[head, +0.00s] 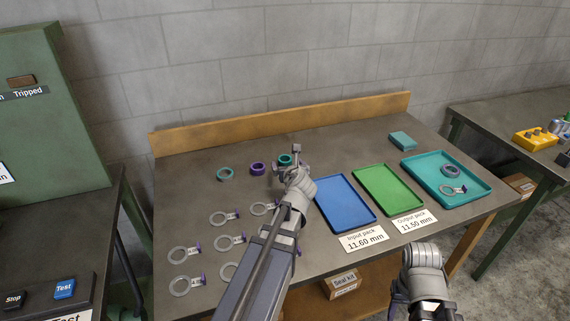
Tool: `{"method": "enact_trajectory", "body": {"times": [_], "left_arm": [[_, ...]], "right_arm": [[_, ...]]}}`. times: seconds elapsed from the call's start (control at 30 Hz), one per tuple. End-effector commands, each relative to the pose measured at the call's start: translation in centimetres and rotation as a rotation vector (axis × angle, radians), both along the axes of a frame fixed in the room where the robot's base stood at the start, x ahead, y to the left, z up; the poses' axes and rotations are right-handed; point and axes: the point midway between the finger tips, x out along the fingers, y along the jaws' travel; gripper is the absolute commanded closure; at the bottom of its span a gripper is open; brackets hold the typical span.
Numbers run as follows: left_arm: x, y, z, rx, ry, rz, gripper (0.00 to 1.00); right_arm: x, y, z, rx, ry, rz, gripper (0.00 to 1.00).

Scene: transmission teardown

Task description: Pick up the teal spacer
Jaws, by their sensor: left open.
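A taller teal ring (285,159) stands near the back middle of the workbench, at my left gripper. A second, flatter teal ring (225,174) lies further left, and a purple ring (257,168) sits between the two. The picture does not label which teal ring is the spacer. My left gripper (288,161) is open, its fingers around or just above the taller teal ring; I cannot tell whether they touch it. My wrist hides part of the bench there. My right arm shows at the lower right, but its gripper fingers are not visible.
Several grey rings with tags (220,218) lie on the left half. Blue (346,203), green (389,189) and teal (480,198) trays lie to the right; the teal one holds rings. A teal block (402,140) lies behind. A wooden backboard (200,137) edges the bench.

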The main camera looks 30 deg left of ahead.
Motion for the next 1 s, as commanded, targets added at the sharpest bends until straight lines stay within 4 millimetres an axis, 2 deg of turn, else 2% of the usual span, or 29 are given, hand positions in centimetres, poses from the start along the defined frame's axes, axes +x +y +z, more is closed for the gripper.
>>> {"method": "enact_trajectory", "body": {"times": [0.27, 0.57, 0.8, 0.87, 1.0], "left_arm": [[0.9, 0.6, -0.7, -0.002, 0.0, 0.002, 0.04], [4.0, 2.8, -2.5, -0.001, -0.001, 0.001, 0.04], [4.0, 3.0, -2.5, -0.001, -0.001, 0.0, 0.04], [4.0, 3.0, -2.5, -0.001, -0.001, 0.0, 0.08], [4.0, 3.0, -2.5, -0.001, -0.001, 0.0, 0.24]], "right_arm": [[0.0, 0.0, -0.7, 0.0, 0.0, 0.0, 0.5], [0.0, 0.0, -2.5, 0.0, 0.0, 0.0, 0.5], [0.0, 0.0, -2.5, 0.0, 0.0, 0.0, 0.5], [0.0, 0.0, -2.5, 0.0, 0.0, 0.0, 0.5], [0.0, 0.0, -2.5, 0.0, 0.0, 0.0, 0.5]]}}
